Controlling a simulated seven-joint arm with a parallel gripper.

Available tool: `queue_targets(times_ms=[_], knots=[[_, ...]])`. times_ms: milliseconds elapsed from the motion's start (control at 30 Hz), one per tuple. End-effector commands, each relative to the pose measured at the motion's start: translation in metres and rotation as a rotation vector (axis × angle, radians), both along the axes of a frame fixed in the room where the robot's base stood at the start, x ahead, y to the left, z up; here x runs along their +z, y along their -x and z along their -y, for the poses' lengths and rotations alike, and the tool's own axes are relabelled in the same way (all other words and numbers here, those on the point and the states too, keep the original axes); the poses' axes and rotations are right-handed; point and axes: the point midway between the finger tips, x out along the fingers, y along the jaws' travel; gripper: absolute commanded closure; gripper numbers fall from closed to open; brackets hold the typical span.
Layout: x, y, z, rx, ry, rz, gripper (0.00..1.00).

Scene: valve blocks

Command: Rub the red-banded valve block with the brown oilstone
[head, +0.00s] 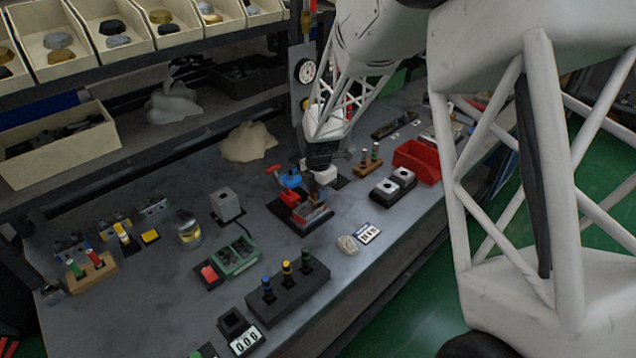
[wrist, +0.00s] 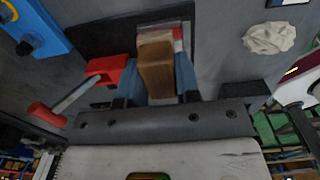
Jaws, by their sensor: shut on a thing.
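My gripper (wrist: 156,92) is shut on the brown oilstone (wrist: 156,67), a narrow block pointing away from the wrist. In the head view my gripper (head: 320,172) is over the fixture near the middle of the bench, and the oilstone is hard to make out. The red-banded valve block (wrist: 176,33) lies under and beyond the stone's far end, pale with a red band, partly hidden by the stone. In the head view it (head: 316,214) sits low in the dark fixture. I cannot tell whether stone and block touch.
A red-handled clamp (wrist: 105,70) and a blue part (wrist: 32,28) stand left of the stone. A crumpled pale cloth (head: 347,244) lies to the right. Other grey blocks (head: 385,188), a red bin (head: 416,162) and a black peg holder (head: 290,296) surround the fixture.

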Motion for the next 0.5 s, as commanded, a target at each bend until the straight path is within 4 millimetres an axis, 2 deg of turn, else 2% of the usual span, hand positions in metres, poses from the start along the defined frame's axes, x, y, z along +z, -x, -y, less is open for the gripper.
queue_targets(times_ms=[67,100,300,500], knots=[[-0.012,0.002,-0.002,0.001,0.000,-0.001,0.88],[-0.004,0.004,-0.005,0.002,-0.001,0.002,0.88],[-0.012,0.018,-0.018,0.002,0.001,-0.002,0.88],[-0.009,0.031,-0.030,0.002,0.001,-0.001,0.88]])
